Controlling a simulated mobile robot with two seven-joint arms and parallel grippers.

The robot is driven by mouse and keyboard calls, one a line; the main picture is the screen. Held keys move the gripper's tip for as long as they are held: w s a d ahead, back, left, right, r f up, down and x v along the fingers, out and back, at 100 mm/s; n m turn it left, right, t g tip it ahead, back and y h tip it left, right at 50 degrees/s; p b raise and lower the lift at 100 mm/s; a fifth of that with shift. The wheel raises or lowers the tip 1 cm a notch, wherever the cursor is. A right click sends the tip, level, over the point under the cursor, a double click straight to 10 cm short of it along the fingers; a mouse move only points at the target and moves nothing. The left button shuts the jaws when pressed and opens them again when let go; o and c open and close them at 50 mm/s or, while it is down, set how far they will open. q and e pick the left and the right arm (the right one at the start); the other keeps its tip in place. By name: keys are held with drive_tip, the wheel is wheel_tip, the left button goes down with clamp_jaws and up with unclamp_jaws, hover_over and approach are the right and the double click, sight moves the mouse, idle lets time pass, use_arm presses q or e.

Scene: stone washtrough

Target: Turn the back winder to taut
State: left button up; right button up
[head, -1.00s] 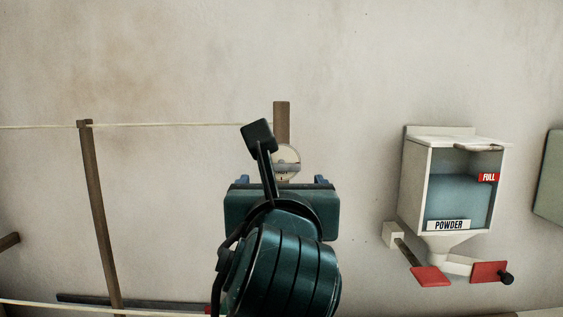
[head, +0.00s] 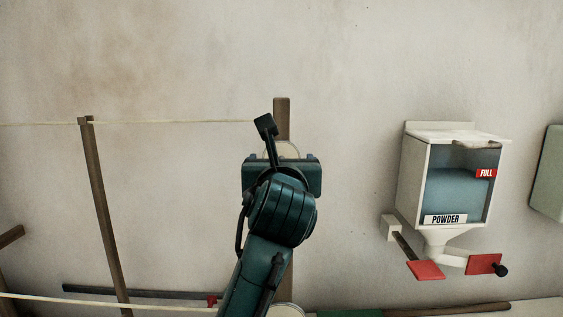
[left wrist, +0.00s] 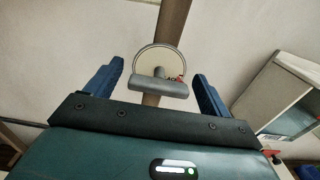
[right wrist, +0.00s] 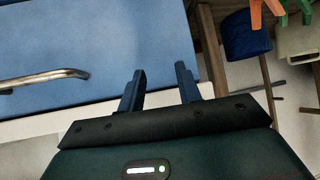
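The back winder is a round pale disc (left wrist: 151,60) with a grey bar handle (left wrist: 158,88) across it, on a wooden post. Small lettering and a red mark sit by the handle, partly covered. In the head view, only the top of the disc (head: 287,149) shows above my left gripper (head: 281,160). In the left wrist view, my left gripper (left wrist: 158,90) is open, with one blue finger on each side of the handle and gaps on both sides. My right gripper (right wrist: 160,85) is open and empty, away from the winder.
A pale line (head: 170,122) runs along the wall to the winder's post (head: 282,117). A second line (head: 110,303) runs lower. A powder dispenser (head: 455,180) with red paddles hangs to the right. In the right wrist view, a blue panel (right wrist: 90,45) with a metal handle is close by.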

use_arm(q)
drive_tip(key=c, duration=1)
drive_tip(key=shift+o, duration=0.2)
drive_tip(key=shift+a+n, duration=0.1)
drive_tip(key=shift+n, duration=3.3)
drive_tip(key=shift+f, duration=0.1)
drive_tip(key=o, duration=1)
drive_tip(key=s+b, duration=0.3)
drive_tip(key=s, duration=1)
drive_tip(key=shift+s, duration=0.1)
